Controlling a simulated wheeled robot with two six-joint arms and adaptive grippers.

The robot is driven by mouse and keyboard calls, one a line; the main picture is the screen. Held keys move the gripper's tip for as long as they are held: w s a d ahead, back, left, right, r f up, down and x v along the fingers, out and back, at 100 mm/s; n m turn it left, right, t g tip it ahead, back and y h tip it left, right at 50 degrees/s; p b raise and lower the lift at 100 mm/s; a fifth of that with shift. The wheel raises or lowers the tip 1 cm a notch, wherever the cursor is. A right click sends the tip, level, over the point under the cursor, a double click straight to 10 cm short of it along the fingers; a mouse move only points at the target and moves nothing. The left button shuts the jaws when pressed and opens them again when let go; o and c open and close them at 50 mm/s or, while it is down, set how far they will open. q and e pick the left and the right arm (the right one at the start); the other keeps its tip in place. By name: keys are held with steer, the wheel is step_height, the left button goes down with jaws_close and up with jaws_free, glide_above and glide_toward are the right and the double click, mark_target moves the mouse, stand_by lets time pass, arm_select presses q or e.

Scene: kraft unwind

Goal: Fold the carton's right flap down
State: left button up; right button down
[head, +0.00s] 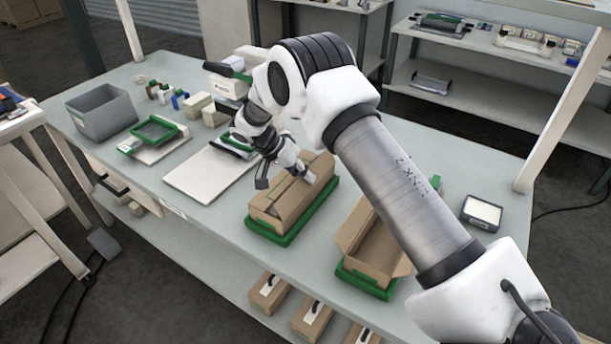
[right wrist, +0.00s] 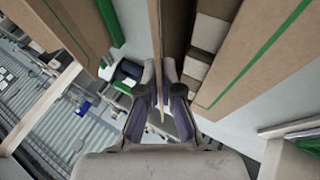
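A brown carton (head: 280,205) sits in a green tray (head: 262,230) near the front of the table. Part of its top shows as brown panels with a dark gap between them. My right gripper (head: 287,180) is over this carton and hides part of its top. In the right wrist view the two fingers (right wrist: 159,72) are close together, one on each side of a thin brown flap (right wrist: 157,30) seen nearly edge-on. I cannot tell whether they press on it. My left gripper is not in view.
A second, open carton (head: 350,225) stands in another green tray (head: 365,285) to the right, partly behind my right arm. A white board (head: 200,178) lies to the left. A grey bin (head: 100,112) and small boxes stand farther left. A dark-framed white device (head: 482,212) is at the right.

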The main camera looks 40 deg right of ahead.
steer(key=c, duration=1.4)
jaws_free()
steer(key=shift+o, duration=0.2)
steer(key=v, duration=1.2)
steer(key=shift+w, duration=0.15)
